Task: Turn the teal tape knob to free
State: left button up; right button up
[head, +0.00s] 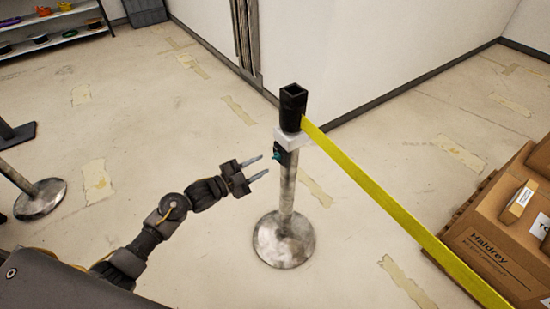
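The teal tape knob (276,156) is small and sits on the left side of a dark block just under the white collar of a metal post (287,190). The post stands upright, with a black square head (292,105) and a round base. A yellow tape (400,212) runs from the head to the lower right. My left gripper (262,167) is open, its two fingers pointing right toward the knob. It looks empty, with a small gap in the picture between fingertips and knob. Which way the knob is turned is too small to tell. My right gripper is not in view.
Cardboard boxes (493,234) stand at the right, beyond the tape. Another post base (41,199) is at the left. A shelf (50,28) with small coloured items stands at the back left. White walls meet behind the post. The floor around the post is clear, with tape patches.

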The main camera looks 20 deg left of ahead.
aim_at(274, 159)
pick_arm(q)
jog(key=x, duration=0.6)
jog(key=shift+w+d, duration=0.2)
jog(key=shift+w, duration=0.1)
jog(key=c, duration=0.6)
